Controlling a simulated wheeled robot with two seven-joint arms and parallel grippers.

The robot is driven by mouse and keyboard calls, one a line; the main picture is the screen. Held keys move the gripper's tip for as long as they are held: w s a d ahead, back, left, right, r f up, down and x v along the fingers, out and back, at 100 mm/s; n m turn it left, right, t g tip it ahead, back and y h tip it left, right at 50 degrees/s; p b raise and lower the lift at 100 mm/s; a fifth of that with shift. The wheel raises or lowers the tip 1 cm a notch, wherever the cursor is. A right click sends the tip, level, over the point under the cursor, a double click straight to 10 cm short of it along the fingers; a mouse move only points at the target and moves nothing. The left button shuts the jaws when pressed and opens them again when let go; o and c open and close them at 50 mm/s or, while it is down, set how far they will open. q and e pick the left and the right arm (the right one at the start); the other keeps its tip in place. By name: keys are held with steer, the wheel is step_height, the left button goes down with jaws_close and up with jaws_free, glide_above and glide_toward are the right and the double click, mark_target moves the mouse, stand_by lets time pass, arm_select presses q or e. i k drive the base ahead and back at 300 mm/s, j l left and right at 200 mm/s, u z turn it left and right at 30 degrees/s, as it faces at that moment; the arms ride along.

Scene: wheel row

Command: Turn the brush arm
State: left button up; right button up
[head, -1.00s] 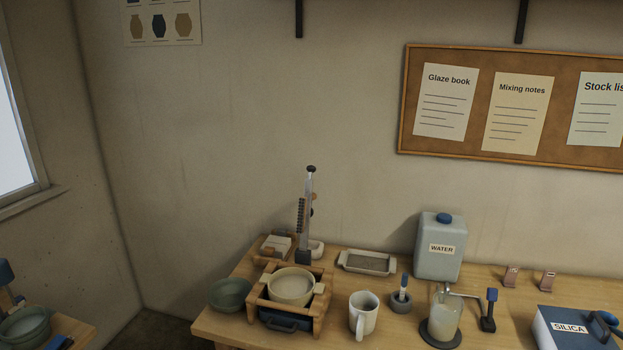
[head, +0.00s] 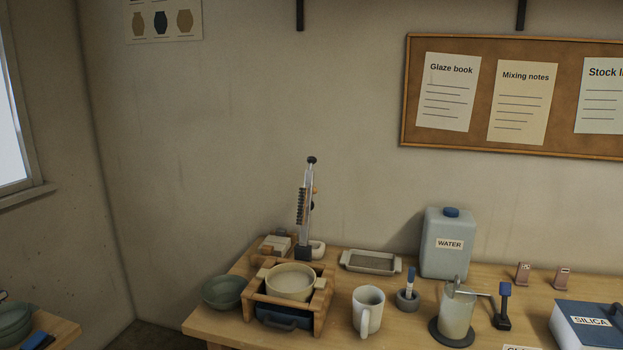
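The brush arm (head: 306,209) stands upright at the back left of the table, with a dark knob on top and dark bristles along its left side. Its dark base is behind a wooden frame (head: 262,310) that holds a cream bowl (head: 290,283). Neither of my grippers shows in the head view.
A green bowl (head: 222,291) is left of the frame. A white mug (head: 368,308), a small pot (head: 407,300), a clear jar (head: 457,312), a water jug (head: 447,243), a grey tray (head: 370,262) and a blue silica box (head: 592,325) stand to the right.

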mark_target(309, 177)
steer(key=i+j+z, duration=0.25)
steer(key=i+j, duration=0.35)
steer(key=i, duration=0.3)
steer(key=i+j+z, duration=0.25)
steer(key=i+j, duration=0.55)
steer(key=i, duration=0.1)
